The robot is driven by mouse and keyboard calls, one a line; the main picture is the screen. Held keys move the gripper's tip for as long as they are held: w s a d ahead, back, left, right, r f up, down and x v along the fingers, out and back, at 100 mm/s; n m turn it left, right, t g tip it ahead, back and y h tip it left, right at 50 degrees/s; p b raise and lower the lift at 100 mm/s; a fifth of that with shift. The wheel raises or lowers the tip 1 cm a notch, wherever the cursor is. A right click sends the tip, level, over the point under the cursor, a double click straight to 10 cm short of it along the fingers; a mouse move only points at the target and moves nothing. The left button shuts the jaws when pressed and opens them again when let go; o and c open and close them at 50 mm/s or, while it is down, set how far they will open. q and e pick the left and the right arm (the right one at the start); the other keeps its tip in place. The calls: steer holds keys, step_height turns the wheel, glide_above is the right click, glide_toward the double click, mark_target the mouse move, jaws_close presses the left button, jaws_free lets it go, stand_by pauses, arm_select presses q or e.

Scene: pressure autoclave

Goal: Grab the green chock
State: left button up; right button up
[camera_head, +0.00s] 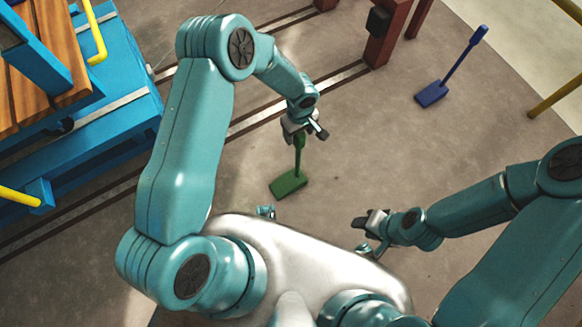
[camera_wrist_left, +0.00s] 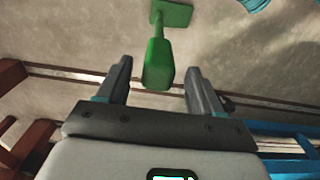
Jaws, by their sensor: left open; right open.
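The green chock (camera_head: 289,184) has a flat block on the floor and a handle rising toward my left gripper (camera_head: 304,133). In the left wrist view, the handle of the green chock (camera_wrist_left: 157,62) stands between and slightly beyond the two open fingers of my left gripper (camera_wrist_left: 158,80). I see gaps on both sides of the handle, with no clear contact. The top of the handle is partly hidden by the gripper in the head view. My right gripper (camera_head: 368,232) is open and empty, low at the right, apart from the chock.
A blue chock (camera_head: 433,93) with a long handle lies at the upper right. A blue cart (camera_head: 110,110) with wooden planks stands at the left. Rails (camera_head: 255,120) cross the floor. A red-brown post (camera_head: 385,45) stands at the top. Floor right of the green chock is clear.

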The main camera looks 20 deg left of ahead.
arm_select(q)
step_height(320, 180, down, 5)
steer(key=shift+d+r+b, duration=0.1)
steer(key=shift+r+b, duration=0.05)
steer(key=shift+b, duration=0.25)
jaws_close()
steer(key=shift+r, duration=0.1)
stand_by(1.0)
